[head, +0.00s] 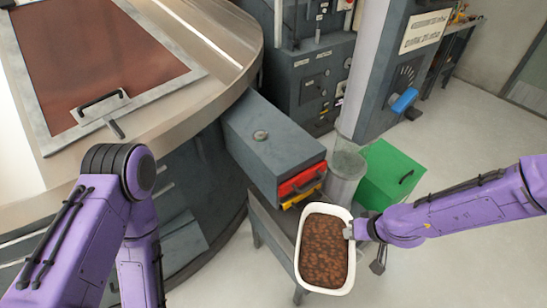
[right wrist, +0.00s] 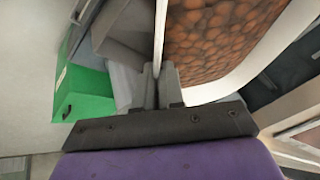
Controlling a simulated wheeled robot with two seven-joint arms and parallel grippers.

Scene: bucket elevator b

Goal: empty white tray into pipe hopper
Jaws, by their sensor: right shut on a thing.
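The white tray (head: 301,262) is at the lower middle of the head view, full of brown lumpy pieces. My right gripper (head: 350,232) is shut on the tray's right rim. In the right wrist view the fingers (right wrist: 160,85) pinch the rim, with the brown pieces (right wrist: 215,40) beside them. The tray looks about level. The grey cylindrical pipe hopper (head: 347,165) stands just behind the tray, below a tall pale pipe (head: 369,65). My left arm comes in at the lower left of the head view, and its gripper is out of view.
A green box (head: 388,172) with a black handle stands right of the pipe hopper. A grey cabinet (head: 270,145) with red and yellow drawer fronts (head: 300,182) is left of it. A large round metal machine (head: 190,70) fills the left. Open floor (head: 480,130) lies to the right.

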